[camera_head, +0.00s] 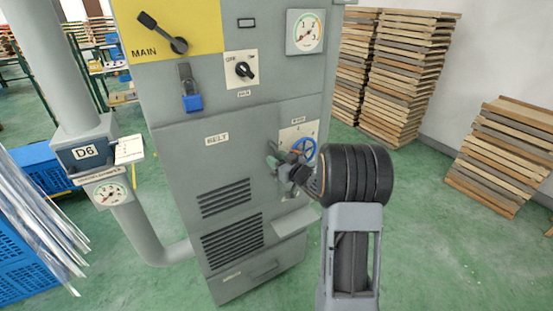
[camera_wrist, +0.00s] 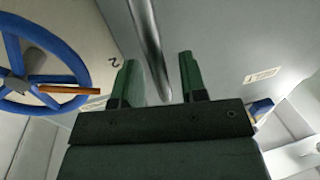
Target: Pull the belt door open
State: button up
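The belt door (camera_head: 205,165) is the grey lower panel of the cabinet, with a BELT label (camera_head: 217,139) and slotted vents. It looks closed and flush. My gripper (camera_head: 276,160) is at the door's right side, beside the blue handwheel. In the wrist view a round metal bar handle (camera_wrist: 146,40) runs down between the two green fingers of my gripper (camera_wrist: 159,82). The fingers are apart, with a visible gap on each side of the bar. In the head view the handle is mostly hidden by my gripper.
The blue handwheel (camera_head: 303,149) is very close to my gripper; it also fills the left of the wrist view (camera_wrist: 45,62). A blue padlock (camera_head: 192,103) hangs above the door. A grey pipe (camera_head: 140,225) stands left of the cabinet. Green floor is open in front.

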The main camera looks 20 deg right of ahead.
jog(key=shift+w, duration=0.25)
jog(key=shift+c, duration=0.3)
grip_shut()
jog(key=shift+a, duration=0.1)
